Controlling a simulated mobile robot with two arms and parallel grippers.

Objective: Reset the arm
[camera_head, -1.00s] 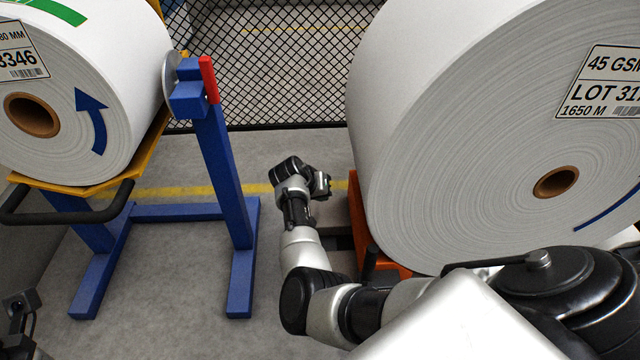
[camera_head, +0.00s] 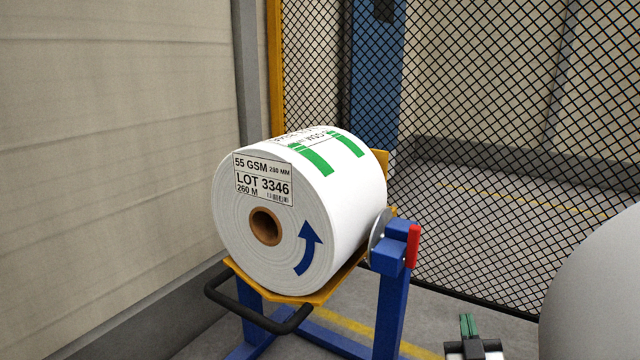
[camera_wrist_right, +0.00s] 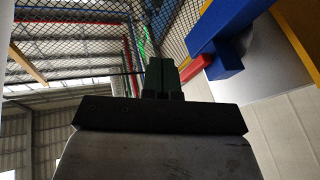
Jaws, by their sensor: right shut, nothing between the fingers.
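My right gripper (camera_head: 467,326) shows at the bottom right of the head view, with its green fingers pointing up and pressed together. It is shut and empty, in front of the mesh fence and to the right of the blue stand. In the right wrist view its closed fingers (camera_wrist_right: 162,76) point up at the centre, clear of anything. The rest of my right arm is out of the head view. My left gripper is not seen in the current frames.
A white roll (camera_head: 345,190) marked LOT 3346 rests on a yellow cradle on a blue stand (camera_head: 392,300) with a red lever (camera_head: 412,246). A large white roll (camera_head: 600,290) is at the right edge. Mesh fence (camera_head: 500,150) stands behind; a wall (camera_head: 110,150) is left.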

